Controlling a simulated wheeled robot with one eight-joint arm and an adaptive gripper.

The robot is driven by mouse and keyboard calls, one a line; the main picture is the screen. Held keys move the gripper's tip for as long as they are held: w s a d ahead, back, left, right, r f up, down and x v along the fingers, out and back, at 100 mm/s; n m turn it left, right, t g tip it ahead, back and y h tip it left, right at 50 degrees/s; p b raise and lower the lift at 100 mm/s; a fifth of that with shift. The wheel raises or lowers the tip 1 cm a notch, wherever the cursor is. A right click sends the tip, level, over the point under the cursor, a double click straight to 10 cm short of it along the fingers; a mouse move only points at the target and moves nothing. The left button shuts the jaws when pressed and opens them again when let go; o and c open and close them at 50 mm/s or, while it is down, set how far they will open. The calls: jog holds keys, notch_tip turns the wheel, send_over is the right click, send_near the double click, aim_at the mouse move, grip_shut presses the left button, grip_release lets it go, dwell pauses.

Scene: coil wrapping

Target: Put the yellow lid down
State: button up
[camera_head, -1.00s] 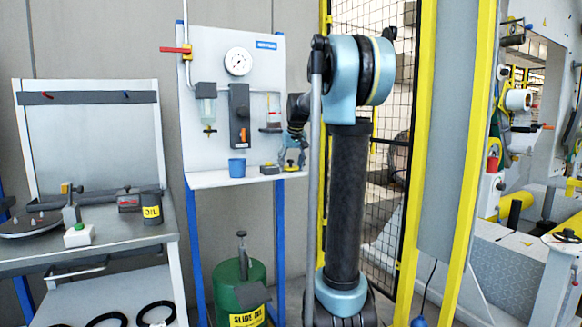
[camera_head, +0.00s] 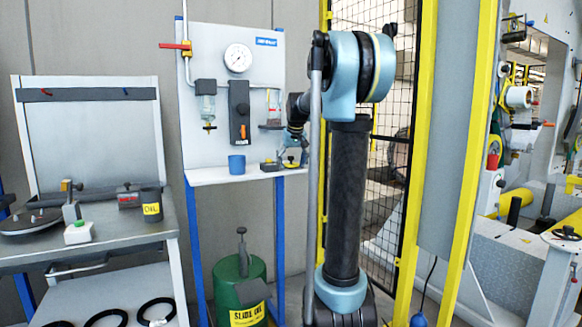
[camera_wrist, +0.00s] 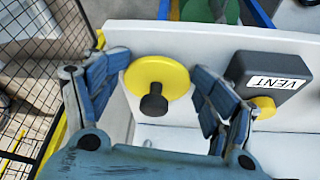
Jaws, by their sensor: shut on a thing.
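The yellow lid (camera_wrist: 157,78) is a round disc with a black knob (camera_wrist: 153,104) facing the wrist camera. My gripper (camera_wrist: 158,84) has one finger at each side of the lid's rim and is shut on it. In the head view my gripper (camera_head: 293,150) is at the shelf's right end, and the lid (camera_head: 290,160) shows small and partly hidden there.
A dark box labelled VENT (camera_wrist: 268,75) with a yellow knob (camera_wrist: 263,107) is close beside my right finger. A mesh fence (camera_wrist: 35,50) is at the left in the wrist view. A green drum (camera_head: 240,285) stands below the shelf.

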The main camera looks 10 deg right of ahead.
jog(key=shift+r, duration=0.6)
jog(key=v, duration=1.2)
jog(key=s+f+g, duration=0.2)
jog(key=s+f, duration=3.6)
jog(key=s, duration=0.1)
jog(key=shift+f+m, duration=0.15)
jog(key=shift+m, duration=0.25)
jog(key=shift+w, duration=0.15)
jog(key=shift+w+f, duration=0.2)
jog(key=shift+w, duration=0.2)
